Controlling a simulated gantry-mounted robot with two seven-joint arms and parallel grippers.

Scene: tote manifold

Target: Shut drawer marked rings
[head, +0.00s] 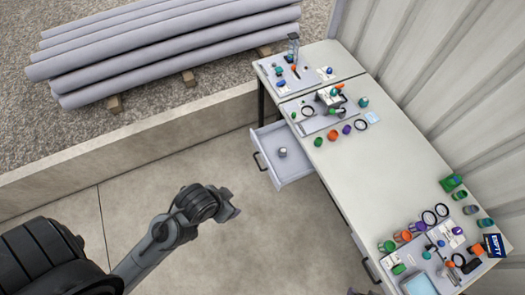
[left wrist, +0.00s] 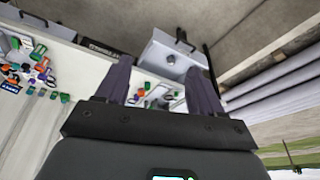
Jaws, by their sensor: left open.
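A light grey drawer (head: 291,168) is pulled out from the left side of the long workbench, with a dark bar handle (head: 259,161) on its front. A small grey cylindrical part (head: 282,152) stands inside. I cannot read a rings mark on it. The open drawer also shows in the left wrist view (left wrist: 172,58), beyond the fingers. My left gripper (head: 232,206) is open and empty, apart from the drawer, below and left of its handle in the head view. Its two dark fingers (left wrist: 160,82) are spread in the left wrist view. My right gripper is not in view.
The workbench (head: 345,165) carries trays, rings and coloured parts. A second drawer handle (head: 370,270) is at its near end. A low concrete wall (head: 140,150) and grey pipes (head: 170,45) lie behind. The floor before the open drawer is clear.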

